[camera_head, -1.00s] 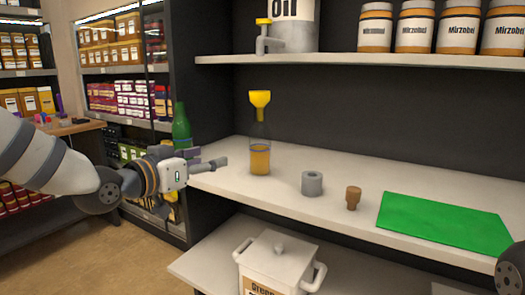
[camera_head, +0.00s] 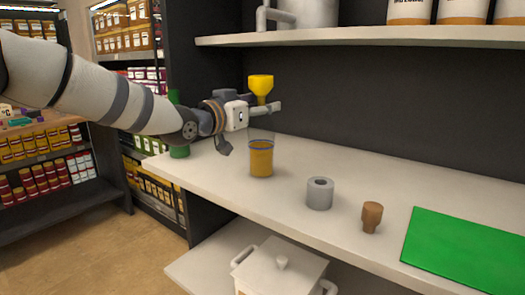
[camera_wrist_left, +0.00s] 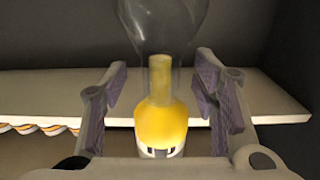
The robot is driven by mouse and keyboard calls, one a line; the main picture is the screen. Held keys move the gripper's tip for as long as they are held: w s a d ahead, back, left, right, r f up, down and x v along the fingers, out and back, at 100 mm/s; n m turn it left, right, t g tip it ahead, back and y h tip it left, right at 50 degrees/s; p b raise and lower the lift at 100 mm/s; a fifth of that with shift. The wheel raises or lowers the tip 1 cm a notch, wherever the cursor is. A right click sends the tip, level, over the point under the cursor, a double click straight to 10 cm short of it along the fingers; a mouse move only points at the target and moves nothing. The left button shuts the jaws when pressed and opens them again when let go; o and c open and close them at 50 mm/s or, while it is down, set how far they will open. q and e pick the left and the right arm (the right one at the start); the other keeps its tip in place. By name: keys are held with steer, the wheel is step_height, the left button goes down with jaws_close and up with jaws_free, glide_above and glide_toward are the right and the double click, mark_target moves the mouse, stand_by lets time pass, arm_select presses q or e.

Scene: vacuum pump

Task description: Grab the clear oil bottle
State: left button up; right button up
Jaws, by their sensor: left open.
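The clear oil bottle (camera_head: 261,160) stands upright on the white counter, with amber oil in its lower part and a yellow funnel (camera_head: 260,84) in its top. My left gripper (camera_head: 252,126) is open at the bottle's upper part, just below the funnel cone. In the left wrist view the scene looks upside down. There the bottle's clear body (camera_wrist_left: 163,25) and the yellow funnel (camera_wrist_left: 160,122) show between the two spread fingers (camera_wrist_left: 160,100), with gaps on both sides. My right gripper is out of view.
On the counter (camera_head: 225,180), a grey ring (camera_head: 320,194), a brown stopper (camera_head: 371,217) and a green mat (camera_head: 462,249) lie to the right. A green bottle (camera_head: 178,130) stands behind my left arm. A shelf (camera_head: 380,36) with jars hangs above. A white lidded pot (camera_head: 280,272) sits below.

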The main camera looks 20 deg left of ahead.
arm_select(q)
steer(key=shift+w+d+f, duration=0.15)
steer(key=shift+w+f, duration=0.15)
steer(key=shift+w, duration=0.25)
steer(key=shift+r, duration=0.2)
jaws_close()
